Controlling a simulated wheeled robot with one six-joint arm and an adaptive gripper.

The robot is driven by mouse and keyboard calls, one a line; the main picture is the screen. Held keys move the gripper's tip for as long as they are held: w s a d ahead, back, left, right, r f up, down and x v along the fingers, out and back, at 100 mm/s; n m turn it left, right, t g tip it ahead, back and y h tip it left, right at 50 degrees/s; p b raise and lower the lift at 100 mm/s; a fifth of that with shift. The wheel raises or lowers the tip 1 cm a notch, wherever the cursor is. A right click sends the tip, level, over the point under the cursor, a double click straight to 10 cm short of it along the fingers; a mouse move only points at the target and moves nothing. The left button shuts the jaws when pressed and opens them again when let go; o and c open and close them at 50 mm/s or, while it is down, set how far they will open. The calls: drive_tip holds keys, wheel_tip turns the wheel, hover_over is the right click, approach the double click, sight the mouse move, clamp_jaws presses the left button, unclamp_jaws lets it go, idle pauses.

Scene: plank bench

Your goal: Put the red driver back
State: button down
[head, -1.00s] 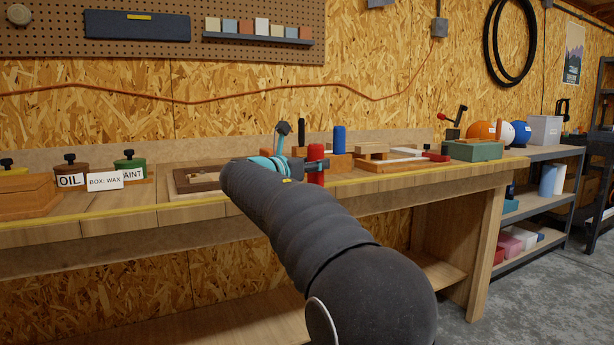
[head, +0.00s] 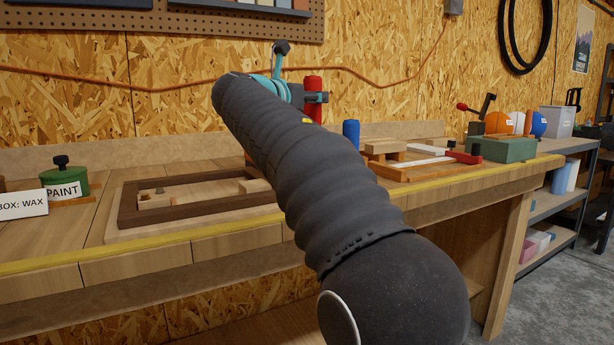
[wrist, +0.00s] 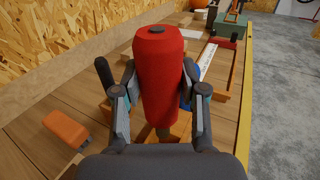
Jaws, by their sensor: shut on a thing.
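The red driver (wrist: 158,75) is upright between the two fingers of my gripper (wrist: 160,95) in the wrist view, its thick red handle gripped on both sides. In the head view the red driver (head: 313,97) shows above the bench, beside my gripper (head: 312,98). A blue driver handle (head: 351,133) stands upright below and to the right of it. A black handle (wrist: 103,72) stands left of the gripper in the wrist view. The driver's lower end and the rack beneath are mostly hidden by my arm in the head view.
A dark wooden frame (head: 130,204) lies on the bench at left, near a green paint pot (head: 64,182) and a box label (head: 22,204). An orange block (wrist: 66,129) lies at left in the wrist view. A green box (head: 503,148) stands at the right.

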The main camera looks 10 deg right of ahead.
wheel_tip(320, 180, down, 10)
drive_tip(key=b, duration=0.3)
drive_tip(key=shift+r, duration=0.15)
drive_tip(key=c, duration=0.6)
unclamp_jaws()
drive_tip(key=shift+w, duration=0.1)
drive_tip(key=shift+c, duration=0.2)
drive_tip(key=v, duration=1.2)
